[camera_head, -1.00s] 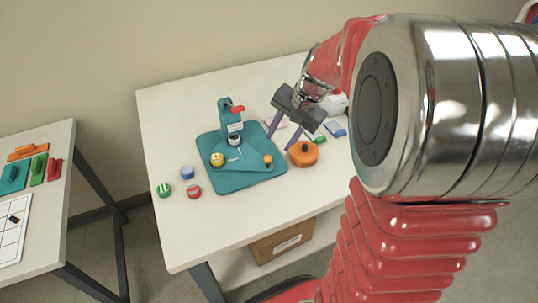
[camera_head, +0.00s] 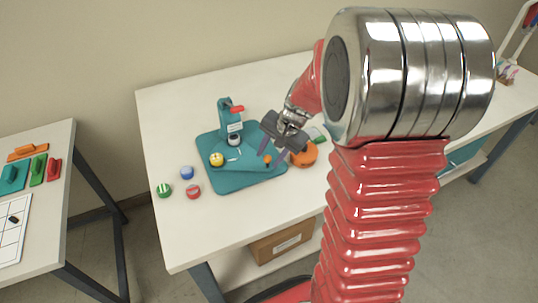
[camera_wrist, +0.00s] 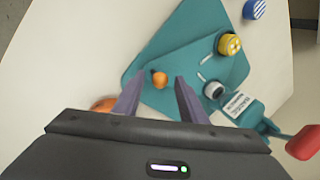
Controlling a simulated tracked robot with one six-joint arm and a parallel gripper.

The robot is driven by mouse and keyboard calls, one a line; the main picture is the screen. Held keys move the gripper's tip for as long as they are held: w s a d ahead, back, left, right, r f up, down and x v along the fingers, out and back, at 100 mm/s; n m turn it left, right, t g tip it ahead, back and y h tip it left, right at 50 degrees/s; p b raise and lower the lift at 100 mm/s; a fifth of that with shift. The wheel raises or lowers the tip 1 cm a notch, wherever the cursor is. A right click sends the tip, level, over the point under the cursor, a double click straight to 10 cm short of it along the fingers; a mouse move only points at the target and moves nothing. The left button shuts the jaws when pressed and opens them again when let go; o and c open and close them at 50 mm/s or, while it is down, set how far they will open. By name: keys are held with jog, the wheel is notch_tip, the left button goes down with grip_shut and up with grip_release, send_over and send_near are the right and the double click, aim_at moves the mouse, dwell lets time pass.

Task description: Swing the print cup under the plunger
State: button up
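The teal press (camera_head: 228,110) stands on a teal base plate (camera_head: 235,184) and has a red lever (camera_head: 237,109). A swing plate on the base carries a yellow cup (camera_head: 217,159) at the left, a grey-white cup (camera_head: 235,140) by the press column, and an orange knob (camera_head: 267,160). I cannot tell which cup is the print cup. My gripper (camera_head: 269,158) is open at the knob. In the wrist view, the orange knob (camera_wrist: 159,79) lies between the purple fingertips without visible contact. The yellow cup (camera_wrist: 229,44) and grey-white cup (camera_wrist: 213,90) also show there.
Green (camera_head: 164,190), blue (camera_head: 187,172) and red (camera_head: 193,191) round pieces lie left of the base. A larger orange round object (camera_head: 305,154) sits at its right, partly behind my gripper. A side table (camera_head: 40,235) at left holds coloured tools. The table's front is clear.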

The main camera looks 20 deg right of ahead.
jog(key=shift+c, duration=0.5)
grip_shut()
jog(key=shift+a, duration=0.15)
